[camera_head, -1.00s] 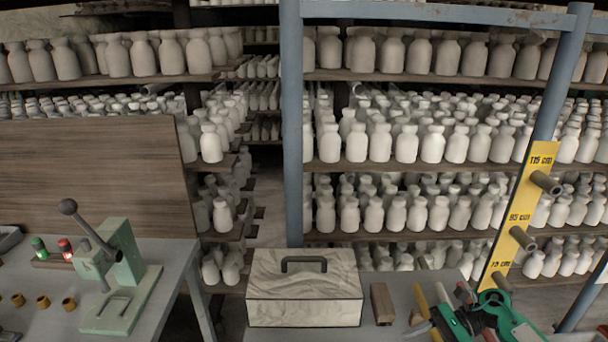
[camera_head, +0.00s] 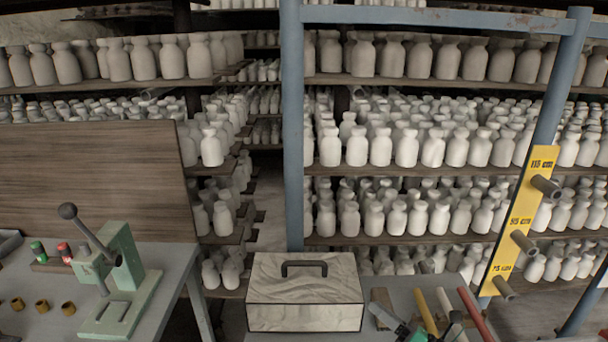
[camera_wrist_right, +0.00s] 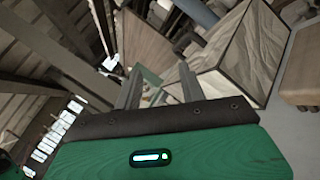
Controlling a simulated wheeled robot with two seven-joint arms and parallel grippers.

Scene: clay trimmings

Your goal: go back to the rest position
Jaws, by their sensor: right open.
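My right gripper (camera_head: 384,316) shows low in the head view, at the bottom edge right of the box, with a bit of its green housing behind it. In the right wrist view its two grey fingers (camera_wrist_right: 158,86) stand apart, with nothing held between them. The stone-patterned box (camera_head: 304,292) with a dark handle stands on the table just left of the gripper. It also shows in the right wrist view (camera_wrist_right: 238,52), beyond the fingers. My left gripper is not in view.
A wooden block (camera_head: 380,297), a yellow rod (camera_head: 426,312) and a red rod (camera_head: 476,314) lie near my right gripper. A green lever press (camera_head: 123,265) stands on the left table. A yellow height board (camera_head: 520,223) with pegs stands right. Shelves of bottles fill the back.

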